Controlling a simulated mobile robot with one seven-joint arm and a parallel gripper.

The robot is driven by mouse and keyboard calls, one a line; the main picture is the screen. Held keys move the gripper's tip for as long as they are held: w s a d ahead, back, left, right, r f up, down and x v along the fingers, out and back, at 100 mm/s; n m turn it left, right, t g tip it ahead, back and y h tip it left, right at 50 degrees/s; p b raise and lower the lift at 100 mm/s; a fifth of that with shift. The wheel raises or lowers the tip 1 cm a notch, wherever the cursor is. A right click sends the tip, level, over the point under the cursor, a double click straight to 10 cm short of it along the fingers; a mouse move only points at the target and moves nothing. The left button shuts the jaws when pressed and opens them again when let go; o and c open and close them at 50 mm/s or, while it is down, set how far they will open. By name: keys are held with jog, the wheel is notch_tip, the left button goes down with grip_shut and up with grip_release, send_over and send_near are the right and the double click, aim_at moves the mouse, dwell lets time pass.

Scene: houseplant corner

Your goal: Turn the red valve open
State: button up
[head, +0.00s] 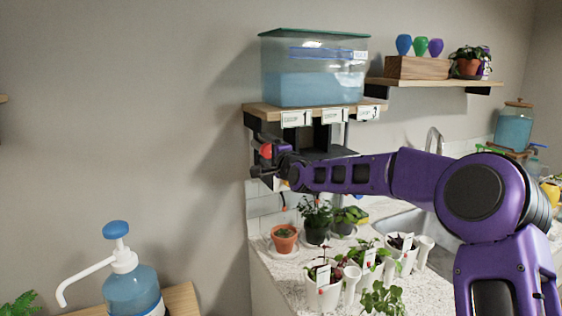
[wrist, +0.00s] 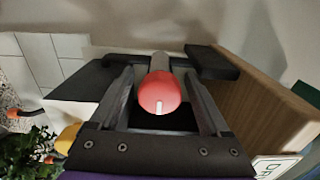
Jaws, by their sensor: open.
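The red valve (wrist: 159,92) is a round red knob with a short white mark on its face. In the wrist view it sits between the two spread fingers of my gripper (wrist: 160,85), with gaps showing on both sides. In the head view the red valve (head: 266,151) shows below the left end of the tank shelf, partly covered by my gripper (head: 262,160). My gripper is open around it; I see no clear contact.
A lidded tank of blue liquid (head: 313,75) stands on the wooden shelf (head: 262,111) just above my gripper. Potted plants, including a terracotta pot (head: 284,238), stand on the counter below. A pump bottle (head: 132,288) is at the lower left. The left wall area is free.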

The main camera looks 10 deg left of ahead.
jog(key=v, duration=1.6)
